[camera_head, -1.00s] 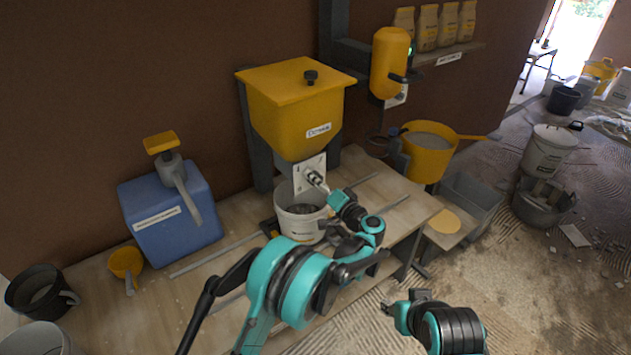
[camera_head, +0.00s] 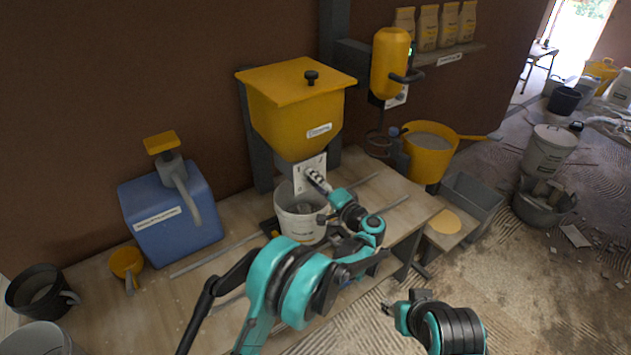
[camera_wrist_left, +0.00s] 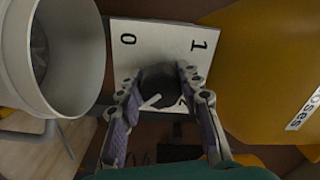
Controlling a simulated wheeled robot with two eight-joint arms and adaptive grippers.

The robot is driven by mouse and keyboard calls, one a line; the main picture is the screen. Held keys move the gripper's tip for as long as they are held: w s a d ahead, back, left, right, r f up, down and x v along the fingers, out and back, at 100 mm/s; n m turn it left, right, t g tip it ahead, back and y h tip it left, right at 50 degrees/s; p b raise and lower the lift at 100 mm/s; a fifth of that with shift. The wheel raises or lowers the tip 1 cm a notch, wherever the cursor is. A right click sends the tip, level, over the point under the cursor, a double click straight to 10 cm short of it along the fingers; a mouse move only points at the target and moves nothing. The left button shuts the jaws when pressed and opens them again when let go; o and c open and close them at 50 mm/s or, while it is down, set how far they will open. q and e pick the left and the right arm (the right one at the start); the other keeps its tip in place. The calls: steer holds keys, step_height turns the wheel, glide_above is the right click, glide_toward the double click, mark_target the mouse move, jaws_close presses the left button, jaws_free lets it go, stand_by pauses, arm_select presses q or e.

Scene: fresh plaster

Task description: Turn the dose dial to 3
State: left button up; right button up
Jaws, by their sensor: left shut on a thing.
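The dose dial (camera_wrist_left: 158,82) is a dark round knob with a white pointer line, on a white number plate (camera_wrist_left: 165,40) under the yellow hopper (camera_head: 295,115). In the left wrist view, 0 is at the plate's upper left, 1 at the upper right, and a partly covered 2 at the lower right. The pointer line slants toward the lower left; my finger covers that corner, and no 3 shows. My left gripper (camera_head: 316,180) is shut on the dial, one finger on each side; it also shows in the left wrist view (camera_wrist_left: 158,88).
A white bucket (camera_head: 299,222) stands on the bench below the hopper, close to my left gripper. A blue canister (camera_head: 172,220) and yellow scoop (camera_head: 126,263) are at left. A yellow tub (camera_head: 428,160) stands at right. Part of my right arm is at lower right.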

arm_select(q)
steer(key=o, duration=1.2)
steer(key=shift+a, duration=0.1)
